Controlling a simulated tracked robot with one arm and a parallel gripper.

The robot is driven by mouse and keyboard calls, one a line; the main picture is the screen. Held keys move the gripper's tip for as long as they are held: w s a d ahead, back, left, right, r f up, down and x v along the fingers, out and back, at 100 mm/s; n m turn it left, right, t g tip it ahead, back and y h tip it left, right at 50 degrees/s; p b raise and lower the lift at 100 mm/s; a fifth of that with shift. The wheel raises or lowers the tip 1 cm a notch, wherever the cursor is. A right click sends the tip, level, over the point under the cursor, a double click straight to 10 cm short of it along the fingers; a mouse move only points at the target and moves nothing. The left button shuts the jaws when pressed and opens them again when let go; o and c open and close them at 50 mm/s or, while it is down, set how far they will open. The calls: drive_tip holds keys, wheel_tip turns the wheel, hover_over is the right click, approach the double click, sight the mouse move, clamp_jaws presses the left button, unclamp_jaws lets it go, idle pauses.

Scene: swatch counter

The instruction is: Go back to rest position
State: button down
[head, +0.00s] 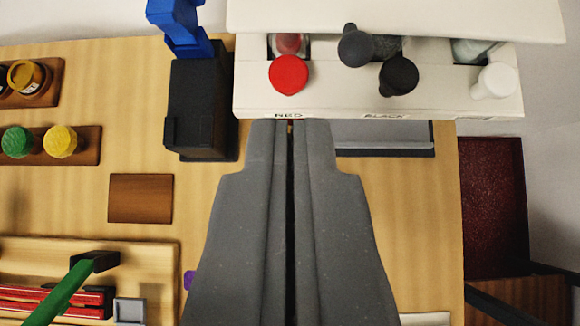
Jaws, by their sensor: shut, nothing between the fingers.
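My gripper (290,126) reaches up the middle of the head view, its two grey fingers closed together with only a thin dark gap between them. Nothing is held in it. Its tips lie just below the front edge of a white rack (340,103), at the label that reads RED; I cannot tell whether they touch it. A red-capped bottle (289,75) stands in the rack above the tips. The fingers hide part of the counter (410,220) under them.
The rack also holds black-capped (398,75), dark grey (356,46) and white-capped (495,80) bottles. A black box (200,110) with a blue object (180,25) stands left. Green (17,142) and yellow (60,141) caps sit further left. Bare counter shows right of my fingers.

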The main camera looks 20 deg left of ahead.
drive_tip(key=s+d+r+m+t+b, duration=0.15)
drive_tip(key=d+r+b, duration=0.3)
drive_tip(key=r, duration=0.55)
drive_tip(key=s+d+r+t+b, duration=0.1)
drive_tip(key=d+r+t+b, duration=0.3)
drive_tip(key=r, duration=0.7)
drive_tip(key=s+d+r+m+h+b, duration=0.1)
drive_tip(key=s+d+r+b, duration=0.1)
drive_tip(key=s+d+r, duration=0.3)
drive_tip(key=s+d+r+t+h+b, duration=0.1)
drive_tip(key=s+d+r, duration=0.3)
drive_tip(key=s+r, duration=0.3)
wheel_tip(320, 180, up, 2)
drive_tip(key=shift+d+r+m+b, duration=0.25)
drive_tip(key=shift+d+m+b, duration=0.1)
